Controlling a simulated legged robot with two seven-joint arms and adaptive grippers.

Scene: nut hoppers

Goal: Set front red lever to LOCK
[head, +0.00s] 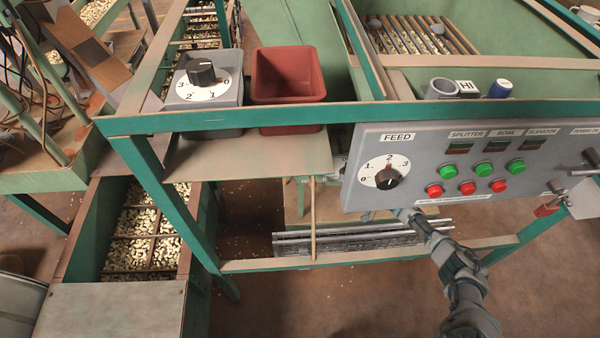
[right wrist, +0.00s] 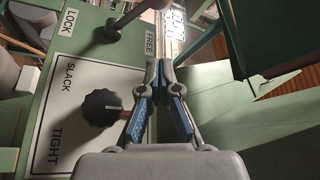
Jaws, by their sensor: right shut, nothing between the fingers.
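In the right wrist view, a lever (right wrist: 128,20) with a dark hub and a red knob cut by the top edge stands on a pale green plate between a LOCK label (right wrist: 71,20) and a FREE label (right wrist: 151,43). Its arm slants up and right, leaning to the FREE side. My right gripper (right wrist: 160,70) is shut and empty, below the lever and apart from it in the picture. In the head view, my right arm reaches up from the lower right, and the gripper (head: 403,213) is partly hidden under the control panel's lower edge. My left gripper is not in view.
A black knob (right wrist: 102,108) on a SLACK/TIGHT plate sits left of my right fingers. The grey control panel (head: 460,145) with a FEED dial (head: 386,178) and buttons overhangs my right gripper. A green frame bar (head: 370,256) runs below it. A red bin (head: 288,88) stands left.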

